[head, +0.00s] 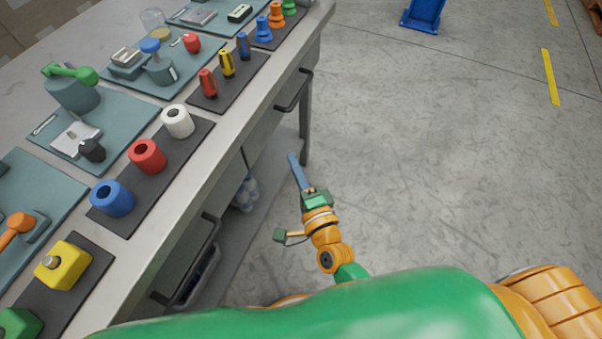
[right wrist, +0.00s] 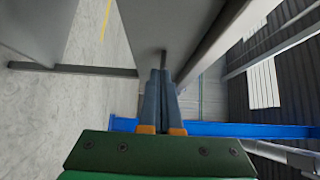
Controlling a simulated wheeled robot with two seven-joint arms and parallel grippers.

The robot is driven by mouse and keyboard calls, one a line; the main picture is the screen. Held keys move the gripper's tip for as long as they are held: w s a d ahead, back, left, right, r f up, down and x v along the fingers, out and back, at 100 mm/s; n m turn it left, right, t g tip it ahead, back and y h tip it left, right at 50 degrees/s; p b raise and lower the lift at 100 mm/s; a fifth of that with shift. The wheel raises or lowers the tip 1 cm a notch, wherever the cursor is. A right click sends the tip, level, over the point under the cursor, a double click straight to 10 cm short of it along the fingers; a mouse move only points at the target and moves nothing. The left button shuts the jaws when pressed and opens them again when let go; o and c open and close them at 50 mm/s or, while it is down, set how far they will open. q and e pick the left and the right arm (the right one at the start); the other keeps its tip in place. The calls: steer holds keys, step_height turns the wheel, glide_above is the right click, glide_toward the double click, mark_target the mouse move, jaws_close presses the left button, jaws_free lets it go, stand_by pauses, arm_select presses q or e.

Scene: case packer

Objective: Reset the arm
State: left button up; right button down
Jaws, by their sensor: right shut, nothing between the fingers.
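My right gripper (head: 294,163) is in the head view, just right of the workbench's front side and over the floor. Its two blue-grey fingers are together and empty. In the right wrist view the fingers (right wrist: 161,85) are side by side, with a grey bench leg or panel beyond their tips. The orange and green wrist of my right arm runs down toward the green body at the bottom. My left gripper does not show in the head view.
The workbench (head: 222,125) fills the left, bearing dark mats with blue (head: 112,198), red (head: 147,156) and white (head: 178,121) rings, a yellow block (head: 62,266) and several tools. Drawer handles (head: 294,91) stick out from its front. The floor at right is clear; a blue object (head: 423,15) stands far back.

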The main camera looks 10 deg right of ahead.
steer(key=s+d+f+n+g+p, duration=0.3)
steer(key=s+f+n+g+p, duration=0.35)
steer(key=s+f+n, duration=0.5)
steer(key=s+d+f+n+g+h+p, duration=0.1)
steer(key=s+d+f+g, duration=0.4)
steer(key=s, duration=0.5)
steer(key=s+d+f+n+g+h+p, duration=0.2)
steer(key=s+d+f+n+g, duration=0.3)
steer(key=s, duration=0.6)
steer(key=shift+d+f+n+p, duration=0.45)
steer(key=shift+f+p, duration=0.1)
steer(key=shift+f, duration=0.35)
